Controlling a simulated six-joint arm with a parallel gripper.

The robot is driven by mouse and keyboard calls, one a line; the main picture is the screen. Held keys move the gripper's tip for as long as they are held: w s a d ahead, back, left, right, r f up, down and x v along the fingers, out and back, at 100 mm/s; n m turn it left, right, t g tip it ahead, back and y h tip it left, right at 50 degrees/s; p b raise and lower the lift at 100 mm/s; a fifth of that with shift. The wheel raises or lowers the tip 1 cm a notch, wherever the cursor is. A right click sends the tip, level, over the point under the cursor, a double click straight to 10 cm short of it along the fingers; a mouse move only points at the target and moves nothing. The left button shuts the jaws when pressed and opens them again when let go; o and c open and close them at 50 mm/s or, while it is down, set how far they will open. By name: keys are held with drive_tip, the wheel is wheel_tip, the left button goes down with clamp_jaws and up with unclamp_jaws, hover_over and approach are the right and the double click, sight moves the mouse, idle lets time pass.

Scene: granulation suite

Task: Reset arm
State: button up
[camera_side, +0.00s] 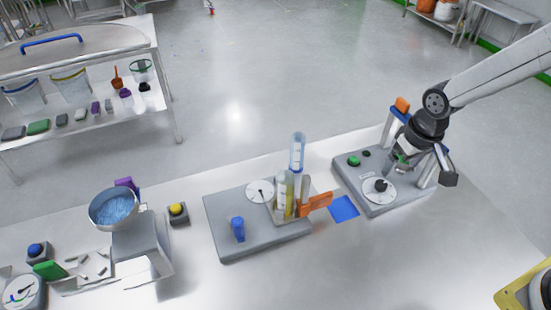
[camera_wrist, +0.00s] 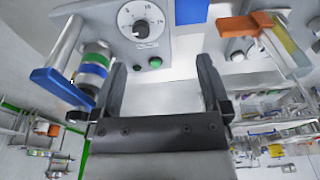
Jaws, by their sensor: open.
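My gripper (camera_side: 398,163) is at the right of the bench, low over the grey dial unit (camera_side: 371,203). In the wrist view my gripper (camera_wrist: 160,64) has its two dark fingers spread apart, with nothing between them. The dial unit's white dial (camera_wrist: 140,20) with a black knob and its green button (camera_wrist: 155,62) lie beyond the fingertips. I cannot tell whether the gripper touches the unit. My arm comes in from the upper right and hides part of the unit's rear.
Blue-handled posts (camera_wrist: 62,86) rise close beside the gripper. A blue square (camera_side: 344,208) lies left of the unit. Further left stand a grey base with cylinders (camera_side: 298,150) and an orange handle (camera_side: 316,204), then a bowl (camera_side: 114,208). The bench front is clear.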

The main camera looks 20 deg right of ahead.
drive_tip(key=s+d+r+t, duration=0.1)
drive_tip(key=s+d, duration=0.4)
drive_tip(key=s, duration=0.2)
drive_tip(key=shift+s+d+r, duration=0.3)
drive_tip(key=shift+s+d, duration=0.05)
drive_tip(key=shift+s, duration=0.05)
